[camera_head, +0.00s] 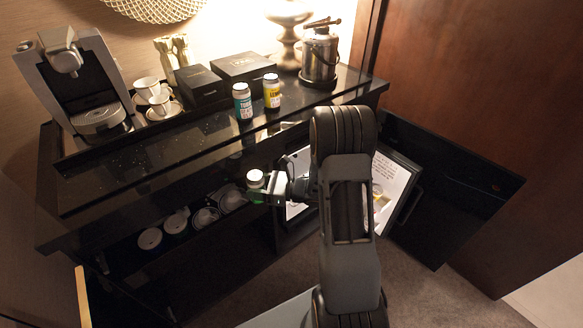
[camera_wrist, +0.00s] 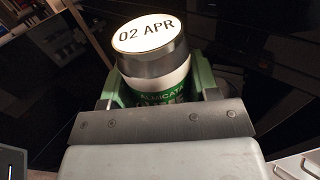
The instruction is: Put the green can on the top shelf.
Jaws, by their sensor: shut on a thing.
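My gripper (camera_head: 262,190) is shut on the green can (camera_head: 255,178), which has a white top and a silver collar. In the wrist view the green can (camera_wrist: 152,58) stands between the green finger pads, and its lid reads "02 APR". Its lower part is hidden by my gripper. The can is held in the air in front of the black cabinet, below and in front of the counter top. The top shelf, seen as the dark counter top (camera_head: 190,150), has bare room along its front.
A teal-labelled can (camera_head: 242,103) and a yellow-labelled can (camera_head: 271,92) stand on the counter, with black boxes (camera_head: 243,66), cups (camera_head: 147,88), a coffee machine (camera_head: 85,85) and a metal flask (camera_head: 319,58). Cups (camera_head: 177,221) sit on a lower shelf. An open fridge door (camera_head: 392,190) is at right.

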